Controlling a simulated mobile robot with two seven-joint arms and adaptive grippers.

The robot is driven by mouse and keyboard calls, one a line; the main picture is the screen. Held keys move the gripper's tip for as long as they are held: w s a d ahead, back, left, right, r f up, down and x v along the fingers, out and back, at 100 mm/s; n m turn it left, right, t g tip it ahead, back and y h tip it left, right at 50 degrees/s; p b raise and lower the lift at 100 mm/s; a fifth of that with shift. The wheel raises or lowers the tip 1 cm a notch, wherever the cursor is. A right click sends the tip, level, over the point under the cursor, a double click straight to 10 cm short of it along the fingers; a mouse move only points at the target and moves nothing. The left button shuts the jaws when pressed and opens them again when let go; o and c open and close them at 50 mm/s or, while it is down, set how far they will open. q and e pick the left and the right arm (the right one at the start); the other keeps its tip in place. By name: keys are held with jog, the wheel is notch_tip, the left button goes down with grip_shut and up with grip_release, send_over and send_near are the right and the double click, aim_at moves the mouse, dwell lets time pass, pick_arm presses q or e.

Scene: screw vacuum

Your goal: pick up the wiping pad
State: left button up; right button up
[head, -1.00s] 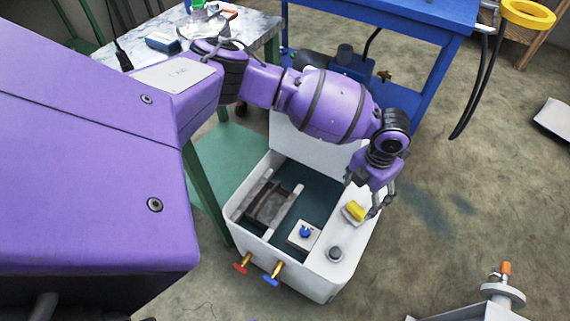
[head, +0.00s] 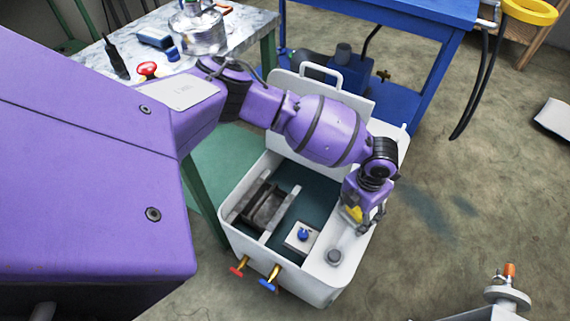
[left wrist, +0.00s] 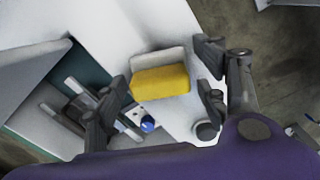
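The wiping pad (head: 353,214) is a yellow block against a pale backing, on the right rim of a white open bin (head: 230,235). My left gripper (head: 367,222) is over it, pointing down, and partly hides it. In the left wrist view the pad (left wrist: 160,82) lies between the spread fingers of my left gripper (left wrist: 163,92), with gaps on both sides. The gripper is open and holds nothing. My right gripper is not in view.
Inside the bin are a dark block between pale rails (head: 264,205) and a small box with a blue knob (head: 303,235). A round grey knob (head: 334,256) sits on the rim near the pad. Red and blue taps stick out in front.

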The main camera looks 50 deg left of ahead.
pick_arm(q)
jog(key=c, duration=1)
jog(key=shift+o, duration=0.2)
jog(key=shift+w+r, duration=0.1)
jog(key=shift+r, duration=0.45)
notch_tip(320, 180, up, 3)
jog(key=shift+d+f+p, duration=0.1)
jog(key=shift+f+p, duration=0.05)
jog(key=shift+p, duration=0.6)
jog(key=s+d+r+p, duration=0.2)
jog(key=s+r, duration=0.2)
jog(key=s, duration=0.2)
jog(key=s+d+r+p, duration=0.1)
jog(key=s+r+p, duration=0.2)
jog(key=s+r, duration=0.2)
jog(key=shift+s+d+r, duration=0.15)
jog(key=shift+s+d, duration=0.2)
jog(key=shift+s, duration=0.95)
